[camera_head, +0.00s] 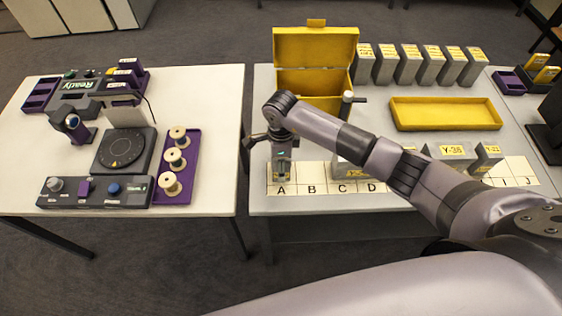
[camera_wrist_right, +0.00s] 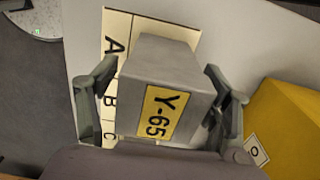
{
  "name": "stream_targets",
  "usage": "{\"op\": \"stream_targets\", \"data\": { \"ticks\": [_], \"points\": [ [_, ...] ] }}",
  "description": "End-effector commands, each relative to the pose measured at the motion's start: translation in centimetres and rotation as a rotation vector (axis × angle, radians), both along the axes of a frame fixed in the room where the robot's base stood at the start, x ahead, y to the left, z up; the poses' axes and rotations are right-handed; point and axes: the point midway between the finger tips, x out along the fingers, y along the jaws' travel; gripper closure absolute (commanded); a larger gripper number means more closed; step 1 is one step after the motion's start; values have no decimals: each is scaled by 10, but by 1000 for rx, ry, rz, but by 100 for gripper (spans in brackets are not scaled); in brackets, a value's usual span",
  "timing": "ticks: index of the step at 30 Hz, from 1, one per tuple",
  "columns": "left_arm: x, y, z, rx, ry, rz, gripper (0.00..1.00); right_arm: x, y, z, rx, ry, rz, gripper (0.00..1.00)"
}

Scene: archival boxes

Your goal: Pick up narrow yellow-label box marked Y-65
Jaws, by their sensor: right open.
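The grey box (camera_wrist_right: 162,62) with a yellow label marked Y-65 (camera_wrist_right: 164,113) stands between the fingers of my right gripper (camera_wrist_right: 160,72) in the right wrist view. The fingers are spread, one on each side of the box, with visible gaps. In the head view my right gripper (camera_head: 281,153) points down over the box (camera_head: 281,173) near the letter A on the lettered strip (camera_head: 311,187). The gripper hides much of the box there. My left gripper is not in view.
An open yellow box (camera_head: 315,48) stands behind my gripper. A yellow tray (camera_head: 445,126) lies to its right, with several grey labelled boxes (camera_head: 408,65) behind. My right arm covers part of the strip and other boxes, including Y-38 (camera_head: 452,151). A left table (camera_head: 215,110) holds devices and spools.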

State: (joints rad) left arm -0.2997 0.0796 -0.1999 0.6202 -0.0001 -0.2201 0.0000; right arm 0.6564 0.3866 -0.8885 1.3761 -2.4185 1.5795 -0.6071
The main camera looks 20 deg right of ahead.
Motion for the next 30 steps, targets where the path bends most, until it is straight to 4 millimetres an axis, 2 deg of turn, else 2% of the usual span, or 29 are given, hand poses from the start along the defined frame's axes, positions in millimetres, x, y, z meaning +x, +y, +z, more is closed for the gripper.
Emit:
{"op": "stream_targets", "data": {
  "ticks": [2, 28, 30],
  "points": [
    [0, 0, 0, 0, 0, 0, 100, 0, 0, 0, 0, 0, 0, 28],
    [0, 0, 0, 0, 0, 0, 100, 0, 0, 1, 0, 0, -1, 86],
    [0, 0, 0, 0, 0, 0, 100, 0, 0, 1, 1, -1, -1, 87]
  ]
}}
